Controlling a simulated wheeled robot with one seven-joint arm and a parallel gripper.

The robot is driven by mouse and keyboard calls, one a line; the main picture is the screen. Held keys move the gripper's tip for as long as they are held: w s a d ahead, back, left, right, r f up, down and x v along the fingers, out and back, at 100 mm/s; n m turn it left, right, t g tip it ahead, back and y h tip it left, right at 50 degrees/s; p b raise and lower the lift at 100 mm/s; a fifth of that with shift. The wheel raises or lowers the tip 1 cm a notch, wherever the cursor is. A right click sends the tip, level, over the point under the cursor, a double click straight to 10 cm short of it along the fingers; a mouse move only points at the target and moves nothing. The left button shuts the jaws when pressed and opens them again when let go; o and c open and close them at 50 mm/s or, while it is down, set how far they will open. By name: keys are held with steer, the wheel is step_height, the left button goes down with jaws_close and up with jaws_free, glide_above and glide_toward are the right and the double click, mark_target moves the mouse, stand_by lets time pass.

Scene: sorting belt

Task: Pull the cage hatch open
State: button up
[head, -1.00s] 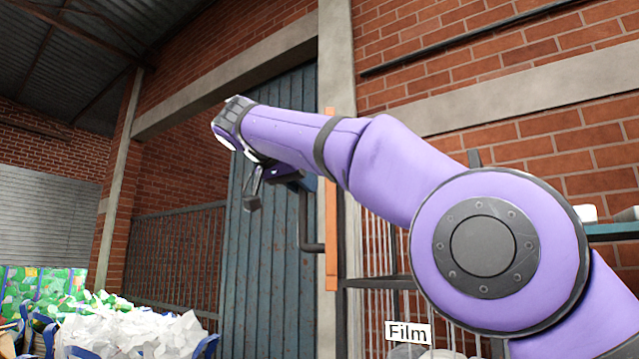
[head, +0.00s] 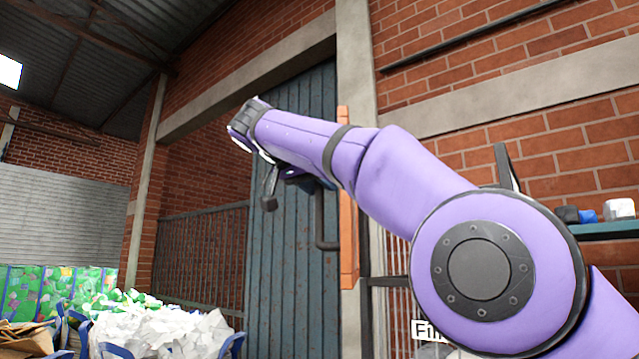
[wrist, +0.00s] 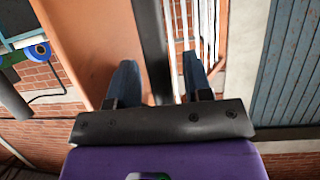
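The cage hatch shows as an orange panel (head: 348,200) seen nearly edge-on in front of the barred cage. It fills the left of the wrist view (wrist: 88,45). A dark bent handle (head: 322,230) stands out from its left side. My gripper (head: 290,185) is near the top of this handle, partly hidden behind my arm. In the wrist view my gripper's two fingers (wrist: 160,75) are apart, and the dark handle bar (wrist: 153,45) runs between them in the picture. There are visible gaps beside the bar; whether it lies at fingertip depth I cannot tell.
A blue metal door (head: 290,240) stands behind the gripper. White cage bars (wrist: 205,25) show beyond the fingers. A shelf (head: 605,229) with small items is at the right. A heap of white waste (head: 160,335) and blue-edged bags lie at lower left.

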steer(key=s+a+r, duration=0.1)
steer(key=s+a, duration=0.8)
steer(key=s, duration=0.2)
steer(key=shift+s+a, duration=0.2)
